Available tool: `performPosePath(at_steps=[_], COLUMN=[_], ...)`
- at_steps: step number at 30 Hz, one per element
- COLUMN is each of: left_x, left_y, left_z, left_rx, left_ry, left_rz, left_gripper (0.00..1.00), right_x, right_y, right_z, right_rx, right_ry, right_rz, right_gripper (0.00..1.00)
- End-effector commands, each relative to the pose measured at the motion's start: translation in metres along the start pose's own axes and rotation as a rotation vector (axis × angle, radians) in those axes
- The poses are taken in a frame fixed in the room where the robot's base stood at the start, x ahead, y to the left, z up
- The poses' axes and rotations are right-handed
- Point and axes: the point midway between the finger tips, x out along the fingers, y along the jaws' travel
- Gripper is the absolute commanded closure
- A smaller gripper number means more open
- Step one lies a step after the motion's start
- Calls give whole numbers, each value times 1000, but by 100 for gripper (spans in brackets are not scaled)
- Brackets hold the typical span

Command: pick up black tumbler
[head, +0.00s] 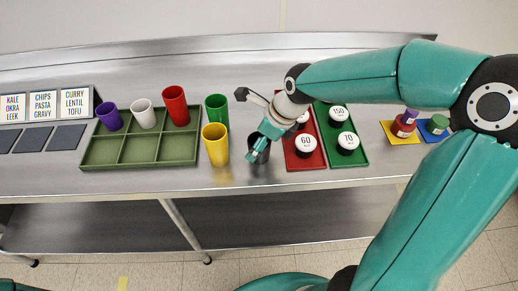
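The black tumbler (262,158) stands on the steel counter, right of the yellow tumbler (216,146). My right gripper (262,143) reaches in from the right, with its teal fingers over the black tumbler's top and left side. The fingers hide much of the tumbler. I cannot tell whether they touch it or have closed on it. My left gripper is out of view.
A green tray (141,163) at left has purple, white and red tumblers along its back. A green tumbler (216,109) stands behind the yellow one. Red (305,164) and green (350,160) trays with numbered round pieces sit close right of the gripper.

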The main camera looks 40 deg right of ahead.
Motion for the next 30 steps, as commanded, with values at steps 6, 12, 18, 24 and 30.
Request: performPosePath(at_steps=[6, 12, 18, 24, 30], left_x=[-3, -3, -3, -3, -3], left_y=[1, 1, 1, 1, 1], left_z=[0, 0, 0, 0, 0], left_rx=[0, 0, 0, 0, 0], left_ry=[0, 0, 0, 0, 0], left_rz=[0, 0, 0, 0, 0], left_gripper=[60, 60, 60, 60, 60], right_x=[28, 32, 32, 32, 32], right_y=[-2, -2, -2, -2, -2], right_z=[-1, 0, 0, 0, 0], right_rx=[0, 1, 0, 0, 0], right_ry=[3, 1, 1, 1, 0], right_rz=[2, 1, 1, 1, 1], right_gripper=[13, 13, 33, 66, 78])
